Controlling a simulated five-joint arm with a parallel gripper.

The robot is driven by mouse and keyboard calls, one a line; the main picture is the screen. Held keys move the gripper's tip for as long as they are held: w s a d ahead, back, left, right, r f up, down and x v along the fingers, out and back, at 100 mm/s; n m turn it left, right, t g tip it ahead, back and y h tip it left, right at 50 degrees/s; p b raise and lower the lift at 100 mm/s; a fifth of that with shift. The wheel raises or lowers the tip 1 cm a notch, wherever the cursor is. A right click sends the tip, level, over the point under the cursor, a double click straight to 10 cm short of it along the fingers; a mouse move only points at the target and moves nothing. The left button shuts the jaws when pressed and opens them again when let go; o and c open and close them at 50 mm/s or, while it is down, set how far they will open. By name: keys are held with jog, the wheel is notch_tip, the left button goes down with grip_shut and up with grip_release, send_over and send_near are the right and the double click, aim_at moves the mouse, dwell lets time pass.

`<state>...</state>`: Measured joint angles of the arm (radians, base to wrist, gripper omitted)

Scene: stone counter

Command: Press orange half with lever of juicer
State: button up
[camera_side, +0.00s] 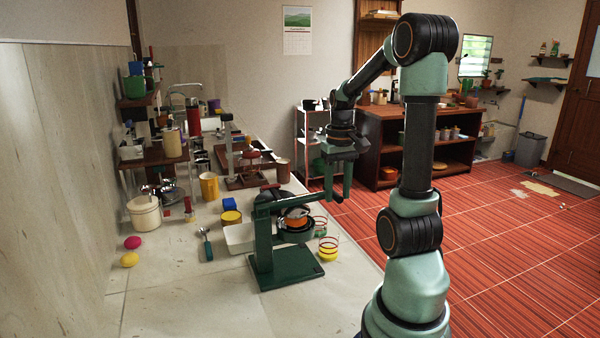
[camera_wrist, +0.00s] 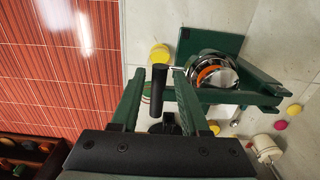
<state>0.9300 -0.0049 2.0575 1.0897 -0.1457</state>
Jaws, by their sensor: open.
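The green juicer (camera_side: 262,238) stands on the counter with its base plate flat. The orange half (camera_side: 297,213) sits in its metal cup; the orange also shows in the wrist view (camera_wrist: 207,73). The juicer's lever (camera_side: 308,200) reaches out to the right, roughly level, toward my gripper (camera_side: 338,182). In the wrist view the black lever handle (camera_wrist: 158,92) stands between the spread fingers of my gripper (camera_wrist: 158,75). The fingers are open, with a visible gap to the handle on the left side. In the side view the fingers partly hide the handle.
A glass with a yellow bottom (camera_side: 327,250) and another glass (camera_side: 320,226) stand right of the juicer, near the counter edge.

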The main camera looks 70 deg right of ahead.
jog(key=shift+r, duration=2.5)
jog(key=w+a+n+t, duration=0.2)
jog(key=w+a+n, duration=0.2)
jog(key=a, duration=0.9)
jog(key=w+a+r+n+t, duration=0.1)
jog(key=w+a+n+t, duration=0.2)
jog(key=a, duration=1.1)
jog(key=shift+w+a+n+t, duration=0.3)
jog(key=shift+w+n, duration=0.25)
jog(key=shift+n, duration=0.45)
jog(key=shift+d, duration=0.1)
